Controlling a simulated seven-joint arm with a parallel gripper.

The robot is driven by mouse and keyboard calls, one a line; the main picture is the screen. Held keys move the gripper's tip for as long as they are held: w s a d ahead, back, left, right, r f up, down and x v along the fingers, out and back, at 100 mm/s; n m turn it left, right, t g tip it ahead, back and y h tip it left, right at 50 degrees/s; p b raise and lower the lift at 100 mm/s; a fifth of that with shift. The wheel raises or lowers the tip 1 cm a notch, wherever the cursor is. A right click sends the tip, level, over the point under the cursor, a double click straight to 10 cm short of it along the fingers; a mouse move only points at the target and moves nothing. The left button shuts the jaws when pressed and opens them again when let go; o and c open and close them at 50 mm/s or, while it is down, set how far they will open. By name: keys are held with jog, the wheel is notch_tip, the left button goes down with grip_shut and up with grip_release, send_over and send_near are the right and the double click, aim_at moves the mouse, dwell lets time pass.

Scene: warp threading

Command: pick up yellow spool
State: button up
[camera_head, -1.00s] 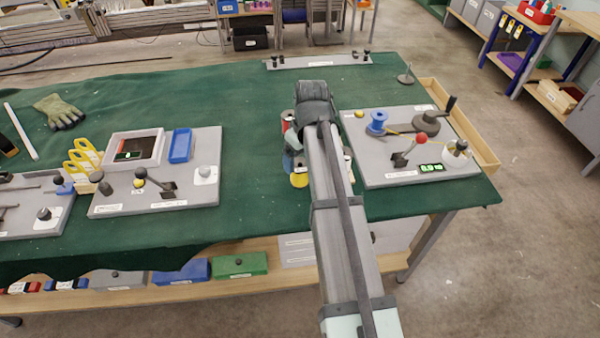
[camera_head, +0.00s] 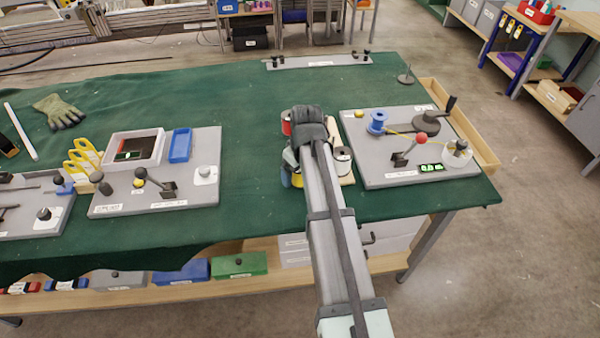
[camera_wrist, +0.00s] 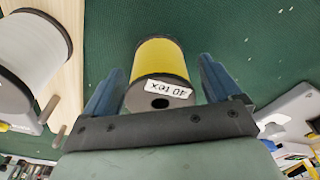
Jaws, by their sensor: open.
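The yellow spool (camera_wrist: 160,66) shows in the wrist view, with a dark flange and a white label reading "40 tex". It lies between the two blue fingers of my gripper (camera_wrist: 160,88), which are open on either side of it, with a gap visible at the right finger. In the head view my gripper is over the spool group on the green cloth. My arm hides most of that group there, and a yellow patch (camera_head: 290,158) shows at its left edge.
A white spool (camera_wrist: 28,62) stands on a wooden board (camera_wrist: 68,75) beside the left finger. A red spool (camera_head: 286,122) shows in the head view. The grey winding board (camera_head: 375,172) lies to the right, and a grey board with a tray (camera_head: 110,205) lies left. Green cloth between is clear.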

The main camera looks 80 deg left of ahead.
jog(key=c, duration=1.2)
jog(key=shift+o, duration=0.2)
notch_tip(320, 180, up, 9)
jog(key=w+a, duration=0.4)
jog(key=a, duration=0.3)
jog(key=w+a+r, duration=0.1)
jog(key=w+a, duration=0.3)
jog(key=a, duration=0.3)
jog(key=w+a+r, duration=0.1)
jog(key=w+a, duration=0.2)
jog(key=a, duration=0.4)
jog(key=shift+w, duration=0.4)
jog(key=shift+w+a+f, duration=0.15)
jog(key=shift+w+a, duration=0.05)
